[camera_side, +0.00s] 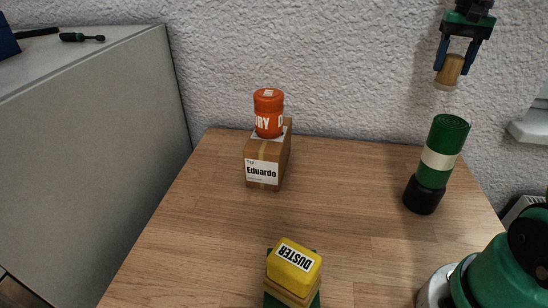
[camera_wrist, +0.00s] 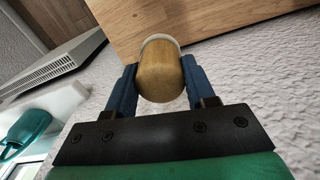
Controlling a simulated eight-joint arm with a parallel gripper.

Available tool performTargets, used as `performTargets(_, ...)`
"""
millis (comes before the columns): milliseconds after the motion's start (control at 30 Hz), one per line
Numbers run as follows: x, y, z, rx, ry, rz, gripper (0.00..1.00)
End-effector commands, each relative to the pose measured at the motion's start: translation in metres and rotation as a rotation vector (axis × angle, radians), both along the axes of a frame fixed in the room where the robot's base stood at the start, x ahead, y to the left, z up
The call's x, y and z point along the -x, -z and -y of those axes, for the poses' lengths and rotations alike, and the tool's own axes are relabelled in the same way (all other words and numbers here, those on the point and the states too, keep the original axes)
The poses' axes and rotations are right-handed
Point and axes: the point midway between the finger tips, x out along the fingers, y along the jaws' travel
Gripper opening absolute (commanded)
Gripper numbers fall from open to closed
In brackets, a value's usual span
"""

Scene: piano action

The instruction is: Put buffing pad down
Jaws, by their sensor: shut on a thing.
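The buffing pad (camera_side: 448,72) looks like a short wooden cylinder with a pale end. My gripper (camera_side: 454,62) is shut on it and holds it high in the air at the upper right of the side view, in front of the wall. The pale end points down, slightly tilted. In the wrist view the pad (camera_wrist: 161,75) sits between the two blue fingers of my gripper (camera_wrist: 160,82), its pale end facing away toward the wooden tabletop. The wooden table (camera_side: 340,205) lies below, and the pad is clear of it.
A green roll with a pale band (camera_side: 437,160) stands in a black base at the table's right. An orange tin (camera_side: 268,112) stands on a cardboard box labelled Eduardo (camera_side: 263,171). A yellow duster block (camera_side: 293,266) is at the front. The table's middle is free.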

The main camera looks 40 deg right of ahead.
Motion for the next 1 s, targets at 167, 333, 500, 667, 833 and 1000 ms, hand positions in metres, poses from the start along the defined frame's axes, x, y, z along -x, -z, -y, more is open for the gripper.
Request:
performTargets(167,0.035,0.0,0.037,0.0,0.234,0.0,0.0)
performTargets(333,0.045,0.01,0.047,0.0,0.3,0.0,0.0)
performTargets(500,0.045,0.047,0.046,0.0,0.3,0.0,0.0)
performTargets(667,0.045,0.087,0.046,0.0,0.298,0.0,0.0)
performTargets(833,0.045,0.13,0.046,0.0,0.297,0.0,0.0)
performTargets(1000,0.045,0.157,0.046,0.0,0.297,0.0,0.0)
